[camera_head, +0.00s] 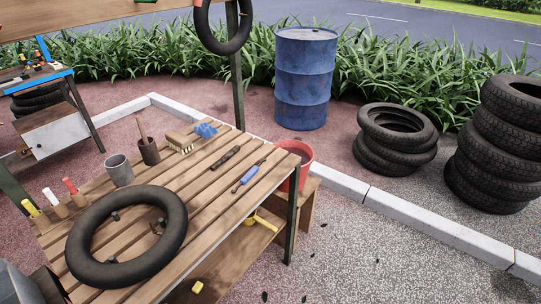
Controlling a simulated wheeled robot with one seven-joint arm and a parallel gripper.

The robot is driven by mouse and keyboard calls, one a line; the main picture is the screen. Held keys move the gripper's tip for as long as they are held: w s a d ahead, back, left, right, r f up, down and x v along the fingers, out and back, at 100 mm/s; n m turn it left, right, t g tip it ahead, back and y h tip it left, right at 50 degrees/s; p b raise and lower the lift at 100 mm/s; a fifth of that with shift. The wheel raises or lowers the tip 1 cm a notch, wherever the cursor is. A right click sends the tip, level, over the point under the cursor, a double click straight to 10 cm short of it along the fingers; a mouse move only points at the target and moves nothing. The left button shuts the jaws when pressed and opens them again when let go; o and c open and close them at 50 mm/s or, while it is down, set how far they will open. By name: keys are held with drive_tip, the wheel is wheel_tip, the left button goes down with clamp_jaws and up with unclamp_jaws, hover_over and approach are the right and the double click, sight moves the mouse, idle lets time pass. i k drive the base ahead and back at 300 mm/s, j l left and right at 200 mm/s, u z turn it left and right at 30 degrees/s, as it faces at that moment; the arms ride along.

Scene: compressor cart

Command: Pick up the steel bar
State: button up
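A short dark bar-like piece (225,157) lies flat on the slatted wooden table (200,190), right of the middle. It looks like the steel bar, but it is too small to tell for sure. A thin tool with a blue handle (248,176) lies to its right, apart from it, closer to the table's right edge. My gripper is not in view, so its opening and its distance from the bar do not show.
On the table are a black tyre ring (80,238), a grey cup (119,171), a brown cup (149,154), a brush (179,145), a blue item (206,131) and colour-topped pieces (52,197). A red bucket (304,151), blue barrel (305,85) and stacked tyres (394,140) stand beyond.

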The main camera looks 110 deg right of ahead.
sight(224, 159)
drive_tip(key=k+l+z, duration=0.1)
drive_tip(key=z, duration=0.25)
drive_tip(key=k+l+z, duration=0.1)
drive_tip(key=l+z, duration=0.3)
drive_tip(key=k+l, duration=0.1)
drive_tip(key=l, duration=0.3)
drive_tip(key=k+l, duration=0.1)
drive_tip(key=l, duration=0.25)
drive_tip(key=k+l, duration=0.15)
drive_tip(key=l, duration=0.25)
drive_tip(key=k+l, duration=0.1)
drive_tip(key=l, duration=0.25)
drive_tip(key=k+l, duration=0.1)
drive_tip(key=l, duration=0.3)
drive_tip(key=k+l, duration=0.1)
drive_tip(key=l, duration=0.3)
